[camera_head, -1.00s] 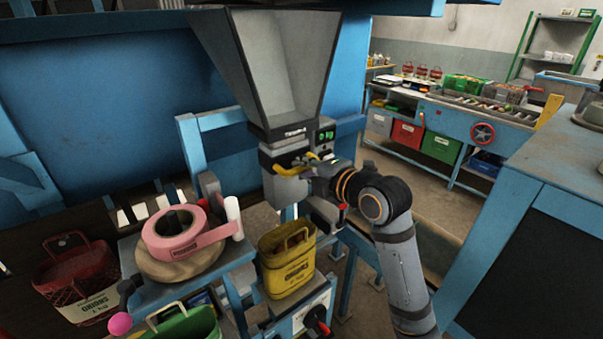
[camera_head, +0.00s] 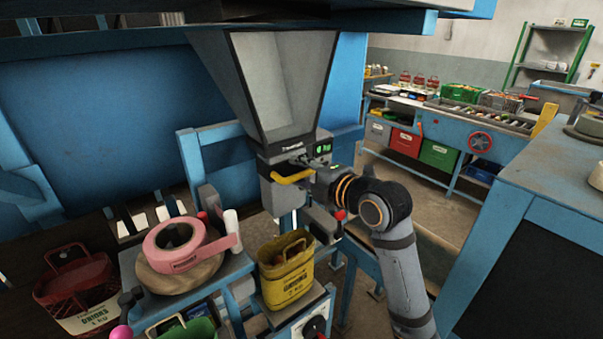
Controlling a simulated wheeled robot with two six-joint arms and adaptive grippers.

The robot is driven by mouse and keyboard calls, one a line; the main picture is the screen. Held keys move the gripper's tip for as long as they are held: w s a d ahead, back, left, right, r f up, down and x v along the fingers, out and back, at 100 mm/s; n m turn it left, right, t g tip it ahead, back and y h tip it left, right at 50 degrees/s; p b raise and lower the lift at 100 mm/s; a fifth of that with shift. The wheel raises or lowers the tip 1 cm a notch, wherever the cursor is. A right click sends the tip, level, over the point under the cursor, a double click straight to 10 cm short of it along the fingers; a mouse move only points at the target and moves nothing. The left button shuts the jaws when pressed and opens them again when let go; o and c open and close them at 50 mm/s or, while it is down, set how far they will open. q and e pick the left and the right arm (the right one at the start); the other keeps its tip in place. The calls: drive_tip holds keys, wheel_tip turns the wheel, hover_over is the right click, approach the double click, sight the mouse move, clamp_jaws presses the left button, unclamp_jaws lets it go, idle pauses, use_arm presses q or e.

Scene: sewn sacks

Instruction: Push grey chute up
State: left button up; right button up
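The grey chute (camera_head: 282,196) hangs under the wide grey hopper (camera_head: 287,80), above the yellow bag. A yellow handle (camera_head: 292,178) runs across its front. My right gripper (camera_head: 316,176) is at the right side of the chute, by the right end of the handle. Its fingers are dark and merge with the grey parts, so I cannot tell whether they close on the handle. My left gripper is not in view.
An open yellow bag (camera_head: 287,278) stands below the chute, with brownish contents in its mouth. A pink tape roll (camera_head: 173,240) lies left of it. A red net bag (camera_head: 77,290) is at far left. A blue cabinet (camera_head: 560,165) bounds the right.

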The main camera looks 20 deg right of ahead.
drive_tip(key=shift+w+f, duration=0.15)
drive_tip(key=shift+f, duration=0.35)
wheel_tip(320, 180, down, 17)
drive_tip(key=b, duration=1.3)
drive_tip(key=r+p+v, duration=0.2)
drive_tip(key=p+v, duration=0.9)
drive_tip(key=p, duration=0.1)
drive_tip(key=w+d+f+m+h+b, duration=0.1)
drive_tip(key=w+d+f+m+h, duration=0.1)
drive_tip(key=d+f, duration=0.4)
drive_tip(key=w+d+f+m+h, duration=0.2)
drive_tip(key=d+f+m, duration=0.2)
drive_tip(key=d+f, duration=0.3)
drive_tip(key=shift+w+d+f+g+h+b, duration=0.2)
drive_tip(key=shift+d+f+g+h+b, duration=0.15)
drive_tip(key=shift+f, duration=0.5)
drive_tip(key=shift+a, duration=0.1)
